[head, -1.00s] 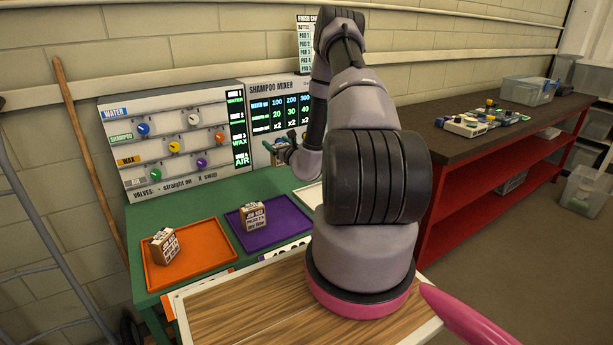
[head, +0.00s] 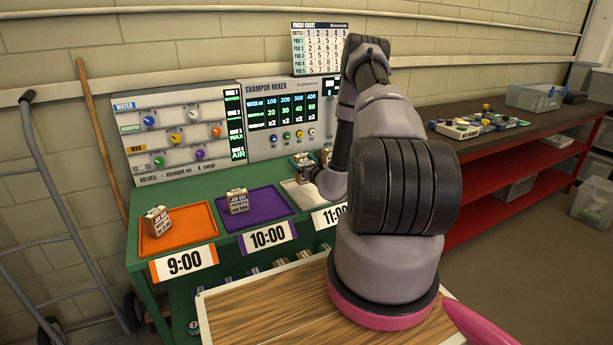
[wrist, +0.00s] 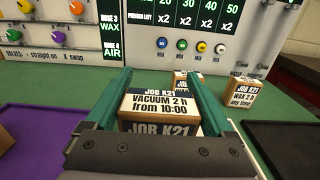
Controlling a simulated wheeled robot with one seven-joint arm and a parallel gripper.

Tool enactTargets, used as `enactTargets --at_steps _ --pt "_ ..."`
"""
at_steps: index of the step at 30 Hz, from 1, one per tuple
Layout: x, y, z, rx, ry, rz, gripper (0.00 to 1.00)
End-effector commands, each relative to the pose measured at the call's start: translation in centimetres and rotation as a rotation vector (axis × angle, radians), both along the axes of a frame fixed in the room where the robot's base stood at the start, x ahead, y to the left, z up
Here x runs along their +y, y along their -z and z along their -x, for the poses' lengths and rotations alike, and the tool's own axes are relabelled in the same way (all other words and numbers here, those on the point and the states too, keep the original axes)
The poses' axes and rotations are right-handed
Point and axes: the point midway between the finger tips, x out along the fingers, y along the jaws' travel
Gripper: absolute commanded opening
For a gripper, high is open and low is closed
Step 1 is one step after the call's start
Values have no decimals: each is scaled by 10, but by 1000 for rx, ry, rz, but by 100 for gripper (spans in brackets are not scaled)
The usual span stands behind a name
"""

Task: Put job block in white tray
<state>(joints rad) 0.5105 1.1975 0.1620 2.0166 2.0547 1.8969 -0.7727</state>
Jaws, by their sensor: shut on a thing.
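My gripper (wrist: 158,80) is shut on a cardboard-coloured block labelled JOB K21, vacuum 2 h from 10:00 (wrist: 158,104), held between its green fingers. In the head view the gripper is small and partly hidden by my arm, near the back of the white tray (head: 295,197). This tray lies on the green bench behind the 11:00 label. My arm covers its right part. The height of the held block over the tray is hard to tell. Two more blocks stand beyond the gripper: one partly hidden (wrist: 180,77) and a K21 wax block (wrist: 241,92).
An orange tray (head: 205,216) and a purple tray (head: 275,202) each hold a block, at 9:00 and 10:00. A dark tray (wrist: 290,145) lies right of the gripper. The shampoo mixer panel (head: 285,115) rises behind the bench. A red workbench (head: 480,195) stands right.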

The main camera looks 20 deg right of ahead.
Motion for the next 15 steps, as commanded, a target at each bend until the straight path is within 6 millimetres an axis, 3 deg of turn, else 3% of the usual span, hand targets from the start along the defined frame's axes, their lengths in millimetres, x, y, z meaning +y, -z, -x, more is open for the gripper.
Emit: enactTargets --at_steps 11,15 --pt "0 43 0 0 0 0 26" --pt "0 46 0 -1 -1 1 26"
